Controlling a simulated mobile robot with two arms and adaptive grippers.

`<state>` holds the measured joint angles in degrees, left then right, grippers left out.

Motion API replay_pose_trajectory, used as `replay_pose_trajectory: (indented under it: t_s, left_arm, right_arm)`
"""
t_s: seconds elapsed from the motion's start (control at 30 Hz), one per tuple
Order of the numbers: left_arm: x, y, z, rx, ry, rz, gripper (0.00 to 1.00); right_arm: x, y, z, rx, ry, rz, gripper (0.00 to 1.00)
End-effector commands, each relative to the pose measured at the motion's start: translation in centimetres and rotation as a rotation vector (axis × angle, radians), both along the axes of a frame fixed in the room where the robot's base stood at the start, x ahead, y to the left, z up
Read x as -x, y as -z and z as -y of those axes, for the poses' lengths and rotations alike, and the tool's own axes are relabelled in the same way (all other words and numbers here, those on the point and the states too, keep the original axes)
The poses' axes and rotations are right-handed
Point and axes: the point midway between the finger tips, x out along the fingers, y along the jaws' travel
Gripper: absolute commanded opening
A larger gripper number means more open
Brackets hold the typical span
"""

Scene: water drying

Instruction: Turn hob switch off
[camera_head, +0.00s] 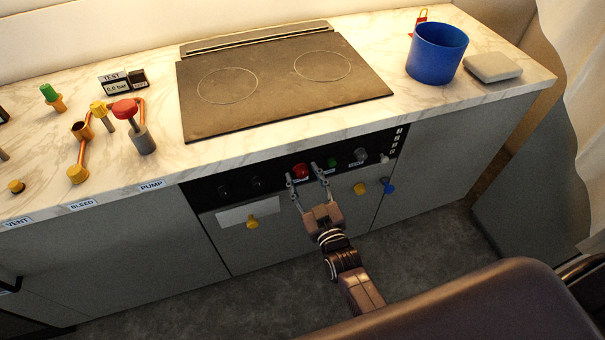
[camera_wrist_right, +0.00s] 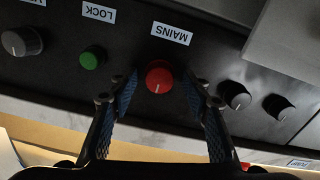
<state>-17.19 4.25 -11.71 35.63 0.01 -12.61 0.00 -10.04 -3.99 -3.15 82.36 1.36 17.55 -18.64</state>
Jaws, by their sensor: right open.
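The hob (camera_head: 285,82) is a dark plate with two ring marks, set in the counter. A red round knob (camera_head: 300,171) sits on the black control panel (camera_head: 208,195) below it. In the right wrist view the red knob (camera_wrist_right: 159,77) has a white pointer line and a MAINS label beside it. My right gripper (camera_head: 307,180) is open at the panel. Its blue-padded fingers (camera_wrist_right: 165,90) stand on both sides of the red knob, with a visible gap on each side. No knob with a hob label is readable. My left gripper is not in view.
A green knob (camera_wrist_right: 93,57) labelled LOCK and a grey knob (camera_wrist_right: 22,41) are on one side, and black knobs (camera_wrist_right: 235,95) on the other. Yellow (camera_head: 252,222) and blue handles (camera_head: 388,186) stick out lower down. A blue pot (camera_head: 436,55) stands on the counter.

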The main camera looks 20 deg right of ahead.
Motion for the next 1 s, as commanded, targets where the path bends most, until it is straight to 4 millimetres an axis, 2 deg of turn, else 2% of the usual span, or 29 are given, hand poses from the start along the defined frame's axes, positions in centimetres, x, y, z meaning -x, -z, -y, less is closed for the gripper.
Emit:
replay_pose_trajectory:
  t_s: [0.1,0.37,0.73,1.0]
  left_arm:
    - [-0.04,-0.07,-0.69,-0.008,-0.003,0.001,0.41]
    - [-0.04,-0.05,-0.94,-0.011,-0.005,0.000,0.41]
    - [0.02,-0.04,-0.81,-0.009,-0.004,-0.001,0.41]
    - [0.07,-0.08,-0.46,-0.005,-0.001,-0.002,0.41]
  right_arm:
    - [-0.71,0.01,0.00,0.000,0.000,-0.001,0.44]
    - [-0.81,0.02,0.00,0.000,0.000,-0.001,0.44]
    - [-0.78,0.04,-0.01,0.000,0.000,-0.001,0.05]
    - [-0.77,0.04,-0.01,-0.024,-0.001,-0.002,0.02]
